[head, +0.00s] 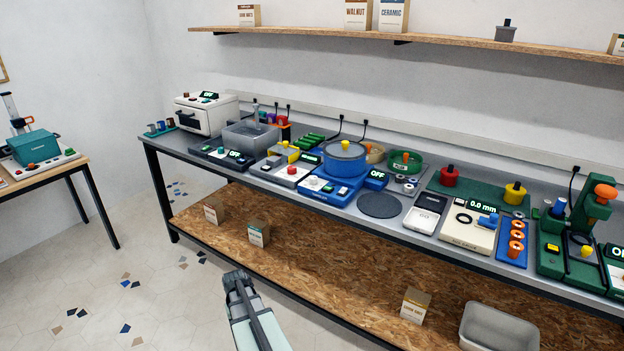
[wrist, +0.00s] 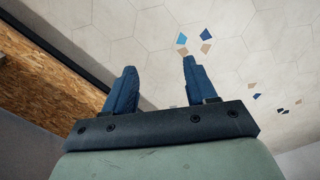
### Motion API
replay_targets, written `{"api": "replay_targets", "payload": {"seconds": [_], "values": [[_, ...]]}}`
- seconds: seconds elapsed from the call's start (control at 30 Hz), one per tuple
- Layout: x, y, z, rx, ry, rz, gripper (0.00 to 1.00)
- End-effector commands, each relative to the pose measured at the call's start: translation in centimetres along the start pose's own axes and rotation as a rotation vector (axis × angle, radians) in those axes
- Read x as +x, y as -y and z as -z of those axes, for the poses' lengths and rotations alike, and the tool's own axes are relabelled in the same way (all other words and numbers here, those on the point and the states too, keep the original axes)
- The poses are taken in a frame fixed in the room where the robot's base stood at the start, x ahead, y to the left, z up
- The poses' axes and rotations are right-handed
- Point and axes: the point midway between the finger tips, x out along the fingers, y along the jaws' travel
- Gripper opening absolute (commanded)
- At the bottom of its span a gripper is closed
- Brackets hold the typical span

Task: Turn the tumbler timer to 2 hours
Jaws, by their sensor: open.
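A blue round tub machine (head: 345,160) with a yellow knob on its lid stands mid-bench; it looks like the tumbler. Its blue base carries a light control panel (head: 316,185) at the front left, with small dial-like controls too small to read. A dark display (head: 376,175) at its right reads OFF. My gripper (head: 236,278) is in front of the bench, low and well apart from the machine. In the wrist view my gripper (wrist: 158,70) is open and empty, its two dark blue fingers apart over the floor.
The bench (head: 381,205) is crowded: a white oven (head: 206,113), a grey basin (head: 250,134), a red-knobbed box (head: 292,172), green trays and a green press at the right. A wooden lower shelf (head: 320,262) holds small boxes and a bin. The floor in front is clear.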

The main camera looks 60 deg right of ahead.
Motion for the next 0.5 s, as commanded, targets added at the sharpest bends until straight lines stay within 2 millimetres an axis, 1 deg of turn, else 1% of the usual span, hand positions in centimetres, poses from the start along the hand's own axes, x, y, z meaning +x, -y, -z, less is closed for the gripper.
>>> {"api": "replay_targets", "payload": {"seconds": [0.03,0.1,0.27,0.3,0.37,0.4,0.47,0.5], "values": [[-1.3,-1.4,2.4,0.02,-0.028,-0.005,0.56],[-3.2,-3.2,4.9,0.043,-0.06,-0.013,0.56],[-7.8,-7.5,10.0,0.094,-0.128,-0.034,0.56],[-9.2,-8.7,11.3,0.107,-0.144,-0.041,0.56],[-11.1,-10.4,13.0,0.122,-0.167,-0.053,0.56],[-12.4,-11.7,14.1,0.131,-0.181,-0.061,0.56],[-14.6,-13.4,15.8,0.14,-0.201,-0.074,0.56],[-16.0,-14.7,16.8,0.145,-0.213,-0.084,0.56]]}}
